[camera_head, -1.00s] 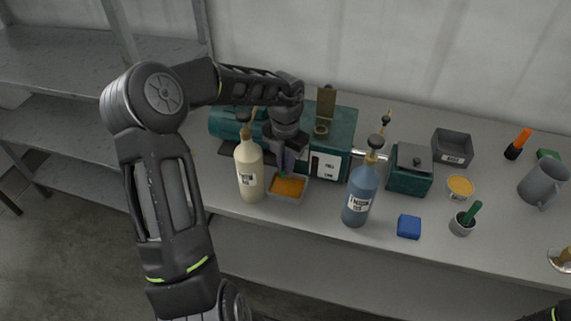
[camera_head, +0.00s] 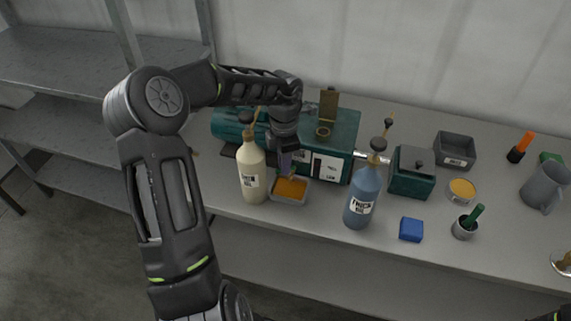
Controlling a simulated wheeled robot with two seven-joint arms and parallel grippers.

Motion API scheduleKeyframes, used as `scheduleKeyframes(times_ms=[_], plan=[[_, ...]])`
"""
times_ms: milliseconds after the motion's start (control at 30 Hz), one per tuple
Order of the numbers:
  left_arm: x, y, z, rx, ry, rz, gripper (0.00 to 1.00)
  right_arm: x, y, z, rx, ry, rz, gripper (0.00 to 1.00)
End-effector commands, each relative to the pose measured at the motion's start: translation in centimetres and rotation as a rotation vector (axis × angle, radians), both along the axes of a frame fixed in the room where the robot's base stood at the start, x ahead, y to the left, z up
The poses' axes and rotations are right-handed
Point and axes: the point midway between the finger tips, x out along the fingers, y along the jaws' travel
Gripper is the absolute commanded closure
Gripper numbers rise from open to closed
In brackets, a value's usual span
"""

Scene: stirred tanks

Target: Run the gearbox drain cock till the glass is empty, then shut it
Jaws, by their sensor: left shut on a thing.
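The teal gearbox (camera_head: 340,132) stands on the bench against the wall, with an open brass filler cap (camera_head: 327,108) on top. A white sight-glass plate (camera_head: 327,167) is on its front; the level in the glass is too small to read. My left gripper (camera_head: 289,170) points down at the gearbox's lower front, just left of the plate. It is shut on the drain cock, which it mostly hides, so I cannot tell the handle's angle. A grey tray (camera_head: 275,196) holding orange oil (camera_head: 291,188) sits right below it.
A cream bottle (camera_head: 252,172) stands close left of the tray, and a blue THICK oil bottle (camera_head: 363,196) to its right. A small teal box (camera_head: 411,172), grey bin (camera_head: 455,150), blue block (camera_head: 411,229) and grey jug (camera_head: 544,186) stand farther right.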

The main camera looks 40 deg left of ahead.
Motion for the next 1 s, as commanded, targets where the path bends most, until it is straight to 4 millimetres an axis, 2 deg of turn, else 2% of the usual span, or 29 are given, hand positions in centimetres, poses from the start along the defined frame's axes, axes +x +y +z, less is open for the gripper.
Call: scheduleKeyframes(times_ms=[300,500,1000], plan=[[0.50,0.52,0.01,-0.001,-0.001,-0.281,1.00,0.00,0.00,0.00,0.000,0.000,0.000,1.00],[0.76,0.70,0.02,0.001,-0.001,-0.407,1.00,0.00,0.00,0.00,0.000,0.000,0.000,1.00],[0.93,0.80,0.03,0.001,-0.001,-0.494,1.00,0.00,0.00,0.00,0.000,0.000,0.000,1.00]])
